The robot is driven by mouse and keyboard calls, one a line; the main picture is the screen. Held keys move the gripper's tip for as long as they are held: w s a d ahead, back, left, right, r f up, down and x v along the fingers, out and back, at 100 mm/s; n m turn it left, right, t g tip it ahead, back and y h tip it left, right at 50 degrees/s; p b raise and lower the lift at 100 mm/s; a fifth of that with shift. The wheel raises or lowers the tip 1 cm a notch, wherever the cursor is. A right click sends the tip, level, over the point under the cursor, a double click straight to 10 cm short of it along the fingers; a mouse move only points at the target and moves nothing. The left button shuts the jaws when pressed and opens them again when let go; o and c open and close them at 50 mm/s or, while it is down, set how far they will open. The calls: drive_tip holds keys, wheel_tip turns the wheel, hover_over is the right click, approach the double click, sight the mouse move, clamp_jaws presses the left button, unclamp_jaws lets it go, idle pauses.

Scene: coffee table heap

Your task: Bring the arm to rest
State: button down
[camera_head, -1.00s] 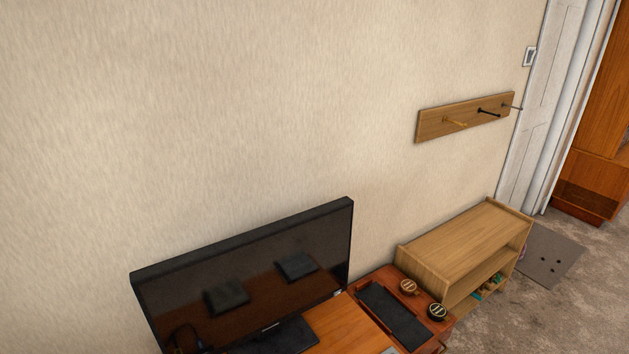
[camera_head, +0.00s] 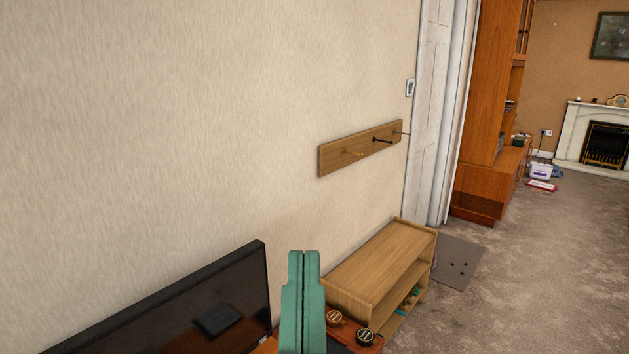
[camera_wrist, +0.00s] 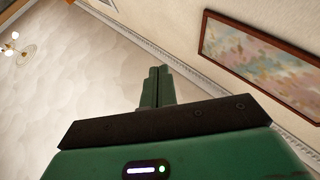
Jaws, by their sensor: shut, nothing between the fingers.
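My gripper (camera_head: 303,262) is green and points upward at the bottom middle of the head view. Its two fingers are pressed together with nothing between them.
A television (camera_head: 190,310) stands at the lower left. Two round tins lie on a red-brown surface (camera_head: 368,348) beside a low wooden shelf unit (camera_head: 385,255). A hook rack (camera_head: 335,158) is on the wall. Carpet (camera_head: 540,260) at right is open. A framed picture (camera_wrist: 265,60) hangs nearby.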

wheel_tip(320, 180, up, 36)
drive_tip(key=s+t+p, duration=0.1)
drive_tip(key=s+p, duration=0.1)
drive_tip(key=p, duration=3.2)
drive_tip(key=shift+s+d+r, duration=0.15)
drive_tip(key=shift+s+d, duration=0.1)
drive_tip(key=shift+d, duration=0.2)
wheel_tip(320, 180, down, 55)
drive_tip(key=b, duration=5.5)
drive_tip(key=shift+d+h, duration=0.25)
drive_tip(key=shift+h, duration=0.15)
